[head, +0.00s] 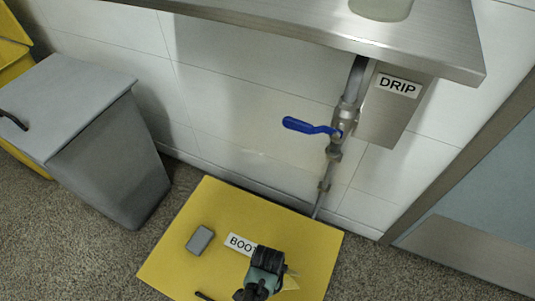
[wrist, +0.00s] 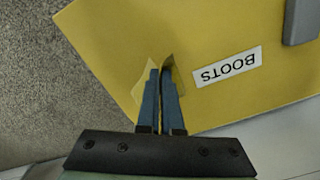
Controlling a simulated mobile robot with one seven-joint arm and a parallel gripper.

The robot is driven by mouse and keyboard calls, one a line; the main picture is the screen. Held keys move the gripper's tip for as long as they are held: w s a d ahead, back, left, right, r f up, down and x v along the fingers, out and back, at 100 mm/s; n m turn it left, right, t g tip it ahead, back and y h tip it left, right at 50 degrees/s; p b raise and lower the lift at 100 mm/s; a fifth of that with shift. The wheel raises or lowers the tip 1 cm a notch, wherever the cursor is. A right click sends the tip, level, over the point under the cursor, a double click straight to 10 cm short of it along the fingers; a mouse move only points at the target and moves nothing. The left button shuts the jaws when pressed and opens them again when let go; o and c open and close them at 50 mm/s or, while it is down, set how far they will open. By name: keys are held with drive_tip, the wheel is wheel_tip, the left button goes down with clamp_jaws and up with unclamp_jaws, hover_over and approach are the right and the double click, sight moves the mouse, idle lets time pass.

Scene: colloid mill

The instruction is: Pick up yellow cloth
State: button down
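The yellow cloth shows in the wrist view as a small pale yellow piece (wrist: 152,76) at my fingertips, with a darker fold beside it. My gripper (wrist: 161,78) has its two blue-grey fingers close together, with a thin strip of yellow between them; it looks shut on the cloth. In the head view a pale corner of the cloth (head: 291,283) shows just right of my dark wrist, over the yellow mat. My wrist hides the rest of the cloth and the fingertips there. I cannot tell whether the cloth touches the mat.
The yellow mat (head: 195,235) lies on the speckled floor with a BOOTS label (head: 240,243) and a grey block (head: 200,240). A grey bin (head: 110,160) stands left. A steel counter (head: 420,45) overhangs, with a blue-handled valve pipe (head: 338,135) and a DRIP box (head: 392,115) below.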

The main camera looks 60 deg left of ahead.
wheel_tip(320, 180, up, 9)
drive_tip(key=p, duration=0.9)
